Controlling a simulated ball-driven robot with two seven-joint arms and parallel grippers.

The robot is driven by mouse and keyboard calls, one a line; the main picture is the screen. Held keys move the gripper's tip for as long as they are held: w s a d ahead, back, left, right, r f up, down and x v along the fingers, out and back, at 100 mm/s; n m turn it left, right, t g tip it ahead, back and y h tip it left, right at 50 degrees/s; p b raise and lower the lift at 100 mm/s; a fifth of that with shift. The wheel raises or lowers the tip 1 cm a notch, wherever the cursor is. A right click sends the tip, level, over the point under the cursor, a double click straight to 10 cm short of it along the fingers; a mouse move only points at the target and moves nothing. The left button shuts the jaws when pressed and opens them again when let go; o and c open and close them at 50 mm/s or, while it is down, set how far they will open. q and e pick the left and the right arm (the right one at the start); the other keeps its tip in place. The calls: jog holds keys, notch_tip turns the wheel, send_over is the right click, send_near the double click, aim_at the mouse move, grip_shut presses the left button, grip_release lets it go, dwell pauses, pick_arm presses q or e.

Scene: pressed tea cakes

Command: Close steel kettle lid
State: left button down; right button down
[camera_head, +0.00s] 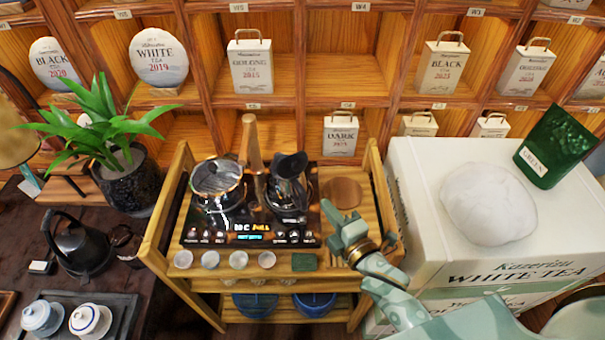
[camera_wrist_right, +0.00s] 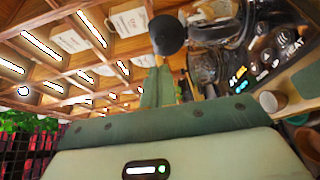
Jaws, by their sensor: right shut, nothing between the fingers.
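The steel kettle (camera_head: 287,197) stands on the right side of the black heating plate. Its dark lid (camera_head: 292,165) is raised open and tilted above the kettle. In the right wrist view the kettle (camera_wrist_right: 225,50) shows at upper right, with the round black lid (camera_wrist_right: 167,35) beyond my fingertips. My right gripper (camera_head: 330,208) is shut and empty, to the right of the kettle and lower in the picture, apart from it. Its closed fingers (camera_wrist_right: 158,72) point toward the lid in the wrist view. My left gripper is not in view.
A second pot (camera_head: 217,180) sits on the plate's left side. A wooden post (camera_head: 251,150) stands between the vessels. Small cups (camera_head: 239,259) line the cart's front edge. A white tea box (camera_head: 430,215) stands at right.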

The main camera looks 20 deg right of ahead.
aim_at(297, 168)
jog(key=x, duration=1.2)
jog(key=shift+w+a, duration=0.15)
jog(key=shift+a, duration=0.05)
